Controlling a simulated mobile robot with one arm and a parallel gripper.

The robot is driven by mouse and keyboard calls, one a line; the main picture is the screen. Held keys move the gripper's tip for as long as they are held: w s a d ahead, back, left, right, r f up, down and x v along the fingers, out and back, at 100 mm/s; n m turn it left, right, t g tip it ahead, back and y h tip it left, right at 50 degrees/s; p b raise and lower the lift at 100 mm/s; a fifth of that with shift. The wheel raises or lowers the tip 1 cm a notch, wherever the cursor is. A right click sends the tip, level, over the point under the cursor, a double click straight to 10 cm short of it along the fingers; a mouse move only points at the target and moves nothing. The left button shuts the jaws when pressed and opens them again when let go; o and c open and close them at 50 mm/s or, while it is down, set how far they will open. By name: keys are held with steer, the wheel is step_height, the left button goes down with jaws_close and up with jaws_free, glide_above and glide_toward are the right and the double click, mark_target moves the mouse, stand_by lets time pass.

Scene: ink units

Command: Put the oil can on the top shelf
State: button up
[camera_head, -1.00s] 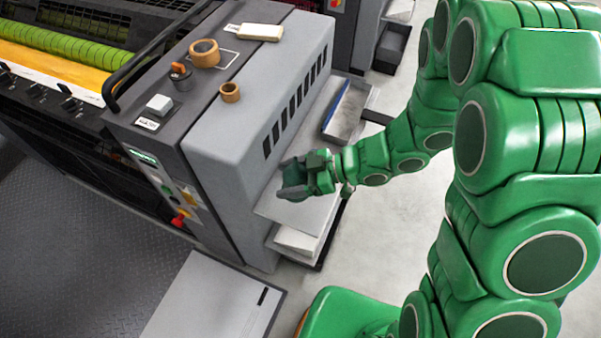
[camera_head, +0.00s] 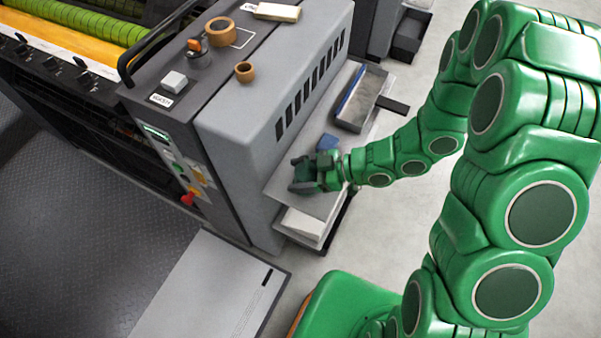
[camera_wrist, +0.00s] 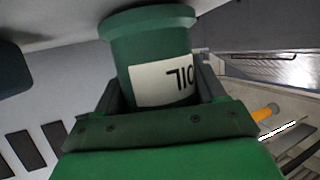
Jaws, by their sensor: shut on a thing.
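My gripper (camera_head: 303,176) is at the right side of the grey machine, over the upper grey shelf (camera_head: 283,192). In the wrist view, my gripper (camera_wrist: 160,112) is shut on the oil can (camera_wrist: 148,52), a green cylinder with a wider rim and a white "OIL" label that reads upside down. The jaws are on both sides of the can, and its lower part is hidden by the gripper. In the head view the can is hard to tell from the dark green fingers. I cannot tell whether it touches the shelf.
A small blue object (camera_head: 327,142) lies on the shelf just behind my gripper. A grey tray (camera_head: 375,82) is farther back. A lower shelf (camera_head: 305,226) holds white paper. Tape rolls (camera_head: 220,30) and other small things stand on the machine top (camera_head: 215,85).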

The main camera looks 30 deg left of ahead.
steer(key=shift+f, duration=0.25)
steer(key=o, duration=1.3)
steer(key=shift+o, duration=0.2)
steer(key=shift+d+r, duration=0.15)
steer(key=v, duration=1.1)
steer(key=shift+d+r, duration=0.25)
steer(key=shift+d, duration=0.05)
steer(key=shift+w, duration=0.1)
